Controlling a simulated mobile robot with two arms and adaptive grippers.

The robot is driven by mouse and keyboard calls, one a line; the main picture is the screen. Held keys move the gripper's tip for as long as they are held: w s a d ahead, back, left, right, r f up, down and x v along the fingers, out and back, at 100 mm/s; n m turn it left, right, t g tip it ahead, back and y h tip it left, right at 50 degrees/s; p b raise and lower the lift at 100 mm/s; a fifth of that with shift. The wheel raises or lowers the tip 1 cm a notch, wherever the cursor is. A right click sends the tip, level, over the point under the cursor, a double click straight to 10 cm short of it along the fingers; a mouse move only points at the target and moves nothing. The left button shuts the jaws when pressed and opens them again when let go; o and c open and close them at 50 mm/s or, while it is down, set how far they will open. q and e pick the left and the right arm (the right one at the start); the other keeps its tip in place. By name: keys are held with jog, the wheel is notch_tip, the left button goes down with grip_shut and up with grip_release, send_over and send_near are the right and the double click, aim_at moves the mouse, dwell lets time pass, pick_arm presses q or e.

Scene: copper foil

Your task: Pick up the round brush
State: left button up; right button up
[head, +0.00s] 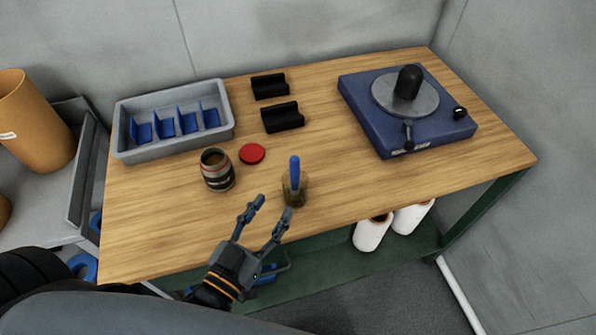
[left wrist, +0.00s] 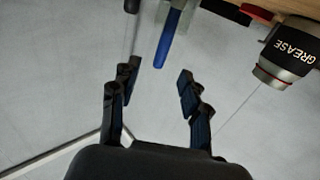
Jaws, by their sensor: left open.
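The round brush (head: 294,170) stands upright with its blue handle up, in a small brownish holder (head: 296,193) near the table's front edge. Its bristle end is hidden in the holder. The blue handle (left wrist: 171,38) also shows in the left wrist view, beyond the gap between the fingertips. My left gripper (head: 272,206) is open and empty, just in front and to the left of the brush, its fingers pointing toward it. In the left wrist view the open left gripper (left wrist: 158,71) has nothing between its fingers. My right gripper is not in view.
A grease can (head: 217,170) stands left of the brush, with a red lid (head: 252,154) beside it. Behind are a grey divided tray (head: 124,149) and two black blocks (head: 283,117). A blue turntable unit (head: 370,122) stands at right. The wooden table (head: 350,180) is clear right of the brush.

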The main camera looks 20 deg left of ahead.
aim_at(292, 173)
pick_arm(q)
jog(key=w, duration=0.2)
jog(key=w+d, duration=0.1)
jog(key=w, duration=0.1)
jog(key=shift+w+p, duration=0.25)
jog(key=shift+p, duration=0.15)
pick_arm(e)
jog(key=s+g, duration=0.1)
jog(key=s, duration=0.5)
pick_arm(q)
jog(key=shift+w+d+r+p, duration=0.1)
jog(key=shift+w+p, duration=0.25)
jog(key=shift+w, duration=0.8)
jog(key=w+p, duration=0.1)
jog(key=w, duration=0.2)
jog(key=shift+w, duration=0.3)
jog(key=shift+w+d, duration=0.15)
jog(key=shift+w, duration=0.3)
jog(key=c, duration=1)
grip_shut()
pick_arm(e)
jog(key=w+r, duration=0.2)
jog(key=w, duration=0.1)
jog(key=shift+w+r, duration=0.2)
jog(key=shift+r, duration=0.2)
